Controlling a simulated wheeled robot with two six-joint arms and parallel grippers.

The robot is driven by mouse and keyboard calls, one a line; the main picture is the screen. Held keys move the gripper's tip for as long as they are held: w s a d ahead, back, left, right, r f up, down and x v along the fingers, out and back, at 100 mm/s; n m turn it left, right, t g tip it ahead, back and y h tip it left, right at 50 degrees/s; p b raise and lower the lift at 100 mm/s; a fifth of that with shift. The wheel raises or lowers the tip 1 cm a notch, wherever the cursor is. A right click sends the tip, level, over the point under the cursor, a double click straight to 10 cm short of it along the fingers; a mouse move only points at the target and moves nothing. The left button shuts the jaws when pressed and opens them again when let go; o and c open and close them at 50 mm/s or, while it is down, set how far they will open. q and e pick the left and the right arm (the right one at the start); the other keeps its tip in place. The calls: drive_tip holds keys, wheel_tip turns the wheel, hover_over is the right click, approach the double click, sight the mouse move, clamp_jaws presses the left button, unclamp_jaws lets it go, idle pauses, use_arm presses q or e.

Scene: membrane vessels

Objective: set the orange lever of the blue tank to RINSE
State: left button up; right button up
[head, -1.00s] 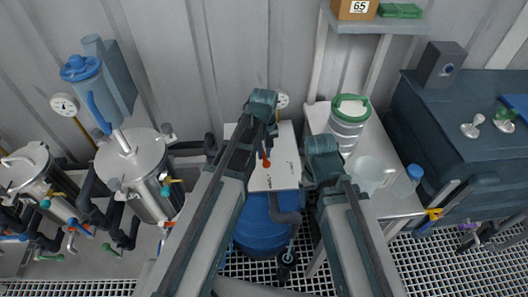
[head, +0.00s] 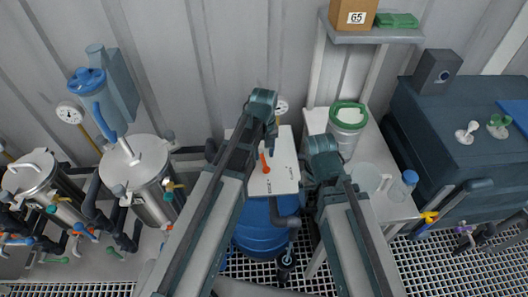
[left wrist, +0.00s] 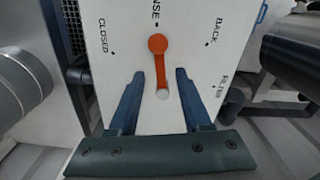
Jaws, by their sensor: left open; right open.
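The blue tank (head: 258,235) stands below a white panel (head: 284,180) in the head view. The orange lever (head: 265,162) is on that panel. In the left wrist view the lever (left wrist: 160,66) runs from a pale pivot up to a round knob, pointing at the mark under a partly cut-off label ending "NSE". "CLOSED" is left of it, "BACK" right. My left gripper (left wrist: 158,100) is open, its fingers on either side of the lever's lower part, apart from it. My right gripper (head: 312,172) is open and empty, right of the panel.
Steel vessels (head: 143,180) with pipes stand at left. A side table holds a green-lidded tub (head: 347,128), a clear jug (head: 366,178) and a blue-capped bottle (head: 403,186). A shelf with a box (head: 353,16) is above. A dark cabinet (head: 465,150) stands at right.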

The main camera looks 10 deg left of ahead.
sight(265, 163)
use_arm(q)
wheel_tip(265, 163, up, 11)
drive_tip(key=p, duration=0.9)
drive_tip(key=shift+f, duration=0.2)
drive_tip(key=s+d+m, duration=0.3)
drive_tip(key=s+m, duration=0.1)
drive_tip(key=s, duration=0.3)
drive_tip(key=s+d+f+m+y, duration=0.1)
drive_tip(key=s+d+m, duration=0.2)
drive_tip(key=s+m, duration=0.2)
drive_tip(key=shift+s+d+b, duration=0.2)
drive_tip(key=shift+s+b, duration=0.2)
drive_tip(key=shift+s, duration=0.75)
